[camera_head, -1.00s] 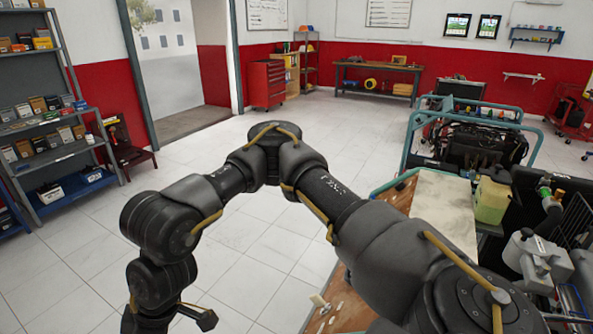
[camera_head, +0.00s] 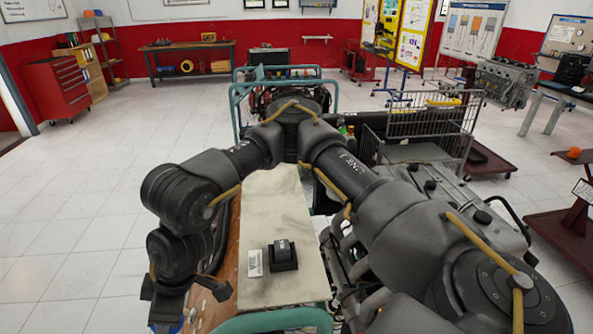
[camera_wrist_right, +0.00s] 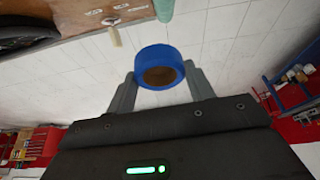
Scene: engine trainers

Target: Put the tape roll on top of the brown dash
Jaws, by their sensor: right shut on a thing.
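The blue tape roll (camera_wrist_right: 160,58) is between the two fingers of my right gripper (camera_wrist_right: 160,82) in the right wrist view, clamped, its round opening facing the camera. In the head view the gripper end of my right arm is low at the left, and a bit of blue shows under it. The brown dash (camera_head: 228,258) is a wood-brown panel along the left side of a pale board, partly hidden by my arm. It also shows at the top of the right wrist view (camera_wrist_right: 85,20), apart from the roll. My left gripper is not in view.
The pale board (camera_head: 275,210) carries a small black block (camera_head: 283,254) and a white label. Engine parts and a wire cart (camera_head: 432,120) stand to the right. A teal frame (camera_head: 275,320) runs along the front. The floor on the left is clear.

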